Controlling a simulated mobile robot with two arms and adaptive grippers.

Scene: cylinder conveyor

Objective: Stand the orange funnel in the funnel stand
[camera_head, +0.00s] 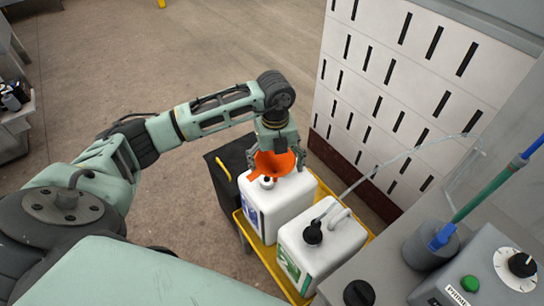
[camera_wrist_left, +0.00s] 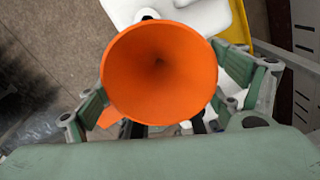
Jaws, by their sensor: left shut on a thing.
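The orange funnel (camera_head: 272,163) is in my left gripper (camera_head: 279,150), over the white jug with the blue label (camera_head: 252,198). In the left wrist view the wide mouth of the funnel (camera_wrist_left: 160,72) faces the camera, and the left gripper's fingers (camera_wrist_left: 170,105) are on both sides of it. The funnel's spout is hidden, so I cannot tell whether it touches the jug's neck. I cannot make out a funnel stand in either view. My right gripper is not in view.
A second white jug (camera_head: 319,248) with a green label and a hose stands beside the first in a yellow tray (camera_head: 273,262). A grey machine (camera_head: 463,280) with a knob and a green button is at the lower right. A slotted white wall (camera_head: 400,70) rises behind the jugs.

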